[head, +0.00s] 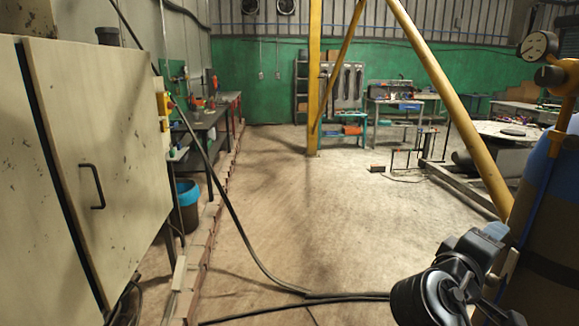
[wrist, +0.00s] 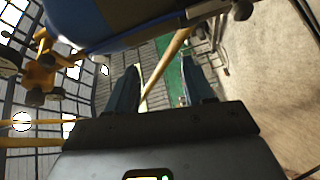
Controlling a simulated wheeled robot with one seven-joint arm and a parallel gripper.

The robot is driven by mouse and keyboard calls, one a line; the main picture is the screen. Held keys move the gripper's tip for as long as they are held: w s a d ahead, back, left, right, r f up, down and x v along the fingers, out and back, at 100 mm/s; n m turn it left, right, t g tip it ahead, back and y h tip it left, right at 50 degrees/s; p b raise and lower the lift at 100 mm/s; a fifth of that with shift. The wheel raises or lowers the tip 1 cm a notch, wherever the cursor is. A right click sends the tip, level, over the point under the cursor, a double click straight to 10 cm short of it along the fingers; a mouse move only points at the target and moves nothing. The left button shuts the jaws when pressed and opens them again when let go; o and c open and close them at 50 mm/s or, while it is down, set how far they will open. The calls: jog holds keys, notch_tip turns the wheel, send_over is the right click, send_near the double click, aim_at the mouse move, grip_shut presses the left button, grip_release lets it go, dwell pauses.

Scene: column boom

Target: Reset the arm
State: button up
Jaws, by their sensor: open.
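My arm shows at the lower right of the head view, black and grey, in front of a large blue and brown cylinder; its fingertips cannot be made out there. In the wrist view my gripper (wrist: 157,88) is open, its two dark blue fingers apart with nothing between them. Beyond the fingers are a yellow beam and a green wall. The wrist view is tilted, with the floor on its right side.
The blue and brown cylinder (head: 541,210) with a gauge (head: 538,47) stands close by my arm. A beige cabinet (head: 110,150) fills the left. A black cable (head: 245,240) crosses the floor. A yellow post (head: 314,80) stands ahead. The middle floor (head: 330,220) is largely clear.

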jog(key=s+a+f+n+t+y, duration=0.2)
jog(key=s+a+f+y, duration=0.3)
jog(key=s+f, duration=0.45)
jog(key=s+a+f+n+t+y, duration=0.1)
jog(key=s+a+f+t+y, duration=0.25)
jog(key=s+f+y, duration=0.45)
jog(key=s+a+f+m+y, duration=0.15)
jog(key=s+a, duration=0.35)
jog(key=s, duration=0.8)
jog(key=s+a+r+m, duration=0.1)
jog(key=s+r+m, duration=0.4)
jog(key=s+r, duration=0.3)
jog(key=s, duration=0.3)
jog(key=shift+s+a+m, duration=0.15)
jog(key=shift+a+m, duration=0.1)
jog(key=shift+m, duration=0.1)
jog(key=shift+y, duration=0.25)
jog(key=shift+c, duration=0.3)
